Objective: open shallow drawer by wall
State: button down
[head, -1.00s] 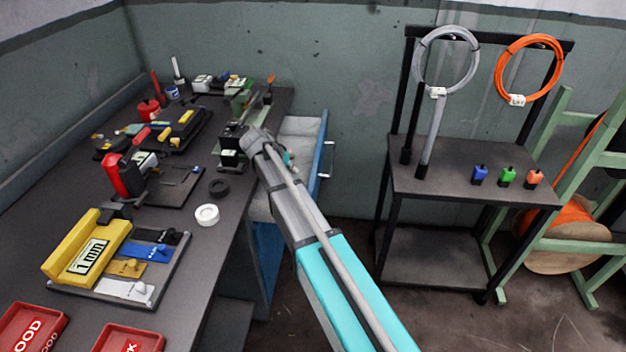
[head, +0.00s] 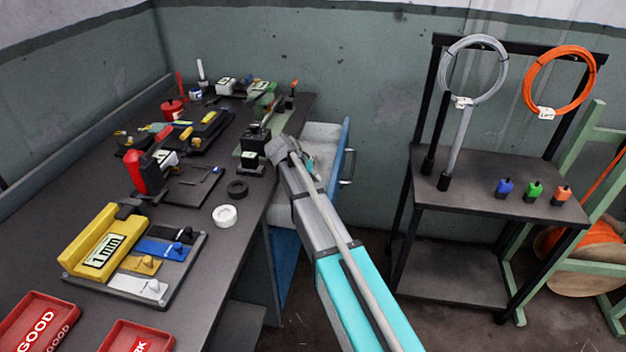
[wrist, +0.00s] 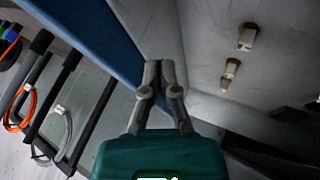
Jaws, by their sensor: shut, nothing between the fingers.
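The shallow drawer (head: 322,134) by the wall is pulled out from under the far end of the bench, its pale inside showing. Its blue front (head: 343,150) carries a metal handle (head: 348,168) on the outer face. In the wrist view my gripper (wrist: 158,68) is shut and empty. Its tips appear over the drawer's grey inside (wrist: 200,90), beside the blue front (wrist: 95,35); I cannot tell whether they touch anything. Small pale pieces (wrist: 247,36) show in that grey area.
The dark workbench (head: 190,235) holds a yellow 1 mm gauge block (head: 105,240), red trays (head: 38,322), a white ring (head: 225,216) and tools. A black rack (head: 495,190) with cable coils stands right. Floor shows between drawer and rack.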

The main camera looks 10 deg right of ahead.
jog(key=b+x, duration=0.5)
jog(key=x, duration=0.2)
jog(key=shift+d+f+b, duration=0.1)
jog(key=shift+f+b, duration=0.2)
jog(key=shift+d+f, duration=0.1)
jog(key=shift+d, duration=0.2)
jog(key=d, duration=0.1)
jog(key=s+d, duration=0.1)
jog(key=d, duration=0.1)
jog(key=shift+s+d, duration=0.1)
jog(key=shift+d, duration=0.1)
